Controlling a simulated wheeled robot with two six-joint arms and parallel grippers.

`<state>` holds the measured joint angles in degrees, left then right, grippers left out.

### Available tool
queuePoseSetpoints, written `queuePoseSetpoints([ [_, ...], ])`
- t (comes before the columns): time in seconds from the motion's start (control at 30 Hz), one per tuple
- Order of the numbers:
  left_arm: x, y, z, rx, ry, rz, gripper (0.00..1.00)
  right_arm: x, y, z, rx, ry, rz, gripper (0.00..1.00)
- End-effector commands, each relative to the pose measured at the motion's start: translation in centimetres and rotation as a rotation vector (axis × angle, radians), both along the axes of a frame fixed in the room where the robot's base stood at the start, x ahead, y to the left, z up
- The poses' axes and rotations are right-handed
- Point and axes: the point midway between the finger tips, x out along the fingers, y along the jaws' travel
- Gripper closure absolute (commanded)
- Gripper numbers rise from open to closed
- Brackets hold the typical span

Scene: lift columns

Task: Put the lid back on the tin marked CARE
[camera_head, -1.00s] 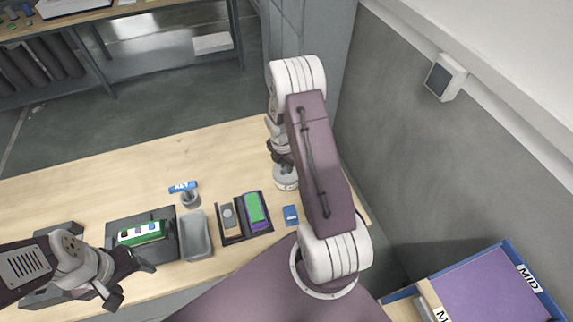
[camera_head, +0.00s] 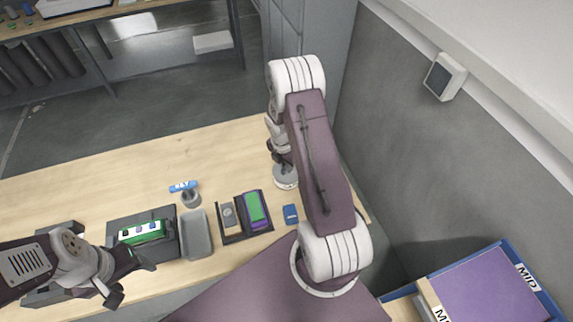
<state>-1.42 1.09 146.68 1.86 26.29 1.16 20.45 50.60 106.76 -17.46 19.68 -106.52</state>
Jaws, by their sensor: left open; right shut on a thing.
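A round pale grey tin (camera_head: 286,183) stands near the right end of the wooden table, with a small dark marking on its side too small to read. My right gripper (camera_head: 282,163) is directly above it, pointing down and shut on what seems to be the lid. My arm and the gripper largely hide the lid, and I cannot tell whether it touches the tin's rim. My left gripper (camera_head: 132,280) is open and empty at the table's front left, beside a dark tray.
On the table (camera_head: 110,175) are a dark tray with a green block (camera_head: 142,232), a grey bin (camera_head: 196,235), a cup with a blue KEY tag (camera_head: 183,187), a dark two-slot holder (camera_head: 236,239) and a blue item (camera_head: 290,214). A grey wall (camera_head: 430,180) bounds the right.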

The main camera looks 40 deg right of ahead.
Motion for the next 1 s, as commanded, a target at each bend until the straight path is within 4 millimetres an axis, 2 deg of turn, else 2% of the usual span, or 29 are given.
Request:
queuePoseSetpoints([
  [1.0, 0.00, 0.00, 0.54, 0.000, 0.000, 0.000, 0.34, -0.04, -0.03, 0.01, 0.000, 0.000, 0.000, 1.00],
])
